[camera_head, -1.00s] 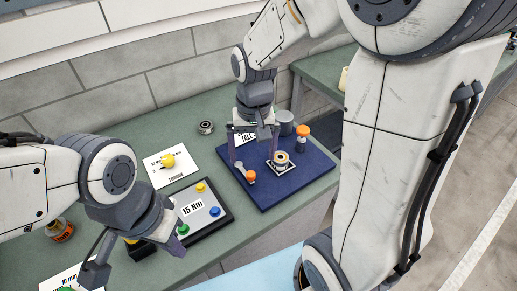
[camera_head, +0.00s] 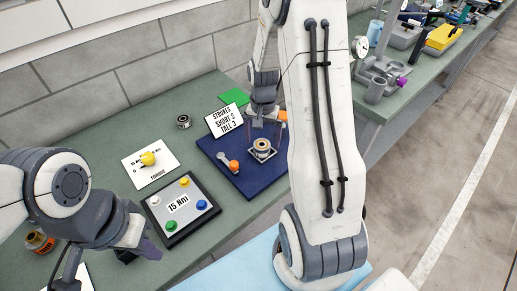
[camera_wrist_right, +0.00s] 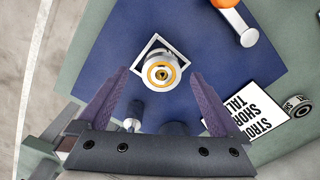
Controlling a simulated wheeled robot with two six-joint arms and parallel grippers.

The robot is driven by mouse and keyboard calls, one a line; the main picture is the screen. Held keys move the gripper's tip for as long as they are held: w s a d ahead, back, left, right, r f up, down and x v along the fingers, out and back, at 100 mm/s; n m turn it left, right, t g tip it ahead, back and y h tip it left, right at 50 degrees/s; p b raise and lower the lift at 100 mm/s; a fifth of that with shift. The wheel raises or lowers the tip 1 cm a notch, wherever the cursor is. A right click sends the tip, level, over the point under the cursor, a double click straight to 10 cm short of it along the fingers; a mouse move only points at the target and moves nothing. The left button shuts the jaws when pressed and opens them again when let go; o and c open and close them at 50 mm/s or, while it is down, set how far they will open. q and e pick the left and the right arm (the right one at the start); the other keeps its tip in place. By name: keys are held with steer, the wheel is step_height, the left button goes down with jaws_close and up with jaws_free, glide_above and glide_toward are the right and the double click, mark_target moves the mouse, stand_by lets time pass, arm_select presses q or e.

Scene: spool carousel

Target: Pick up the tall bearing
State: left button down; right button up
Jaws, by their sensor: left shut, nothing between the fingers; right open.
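A round bearing with a brass-orange ring and dark centre (camera_head: 262,146) stands upright on a small white-edged square on the blue mat (camera_head: 230,168). In the right wrist view it (camera_wrist_right: 160,71) sits between and just beyond my fingertips. My right gripper (camera_head: 265,137) is open above it, and I see no contact. A second, steel bearing (camera_head: 183,121) lies on the green bench, left of the sign, and shows at the right edge of the wrist view (camera_wrist_right: 297,104). I cannot tell which is the tall one. My left gripper (camera_head: 150,248) is shut and empty at lower left.
A sign reading "STROKES SHORT 2 TALL 3" (camera_head: 223,120) stands at the mat's back edge. An orange-knobbed part (camera_head: 233,166) is on the mat. Grey cylinders (camera_wrist_right: 178,128) stand close to my right fingers. A 15 Nm button panel (camera_head: 181,210) and a torque card (camera_head: 150,164) are left.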

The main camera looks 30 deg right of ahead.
mark_target(262, 145)
step_height(262, 145, down, 3)
steer(key=shift+a+f, duration=0.1)
steer(key=shift+f, duration=0.1)
steer(key=shift+c, duration=0.3)
jaws_close()
steer(key=shift+r, duration=0.1)
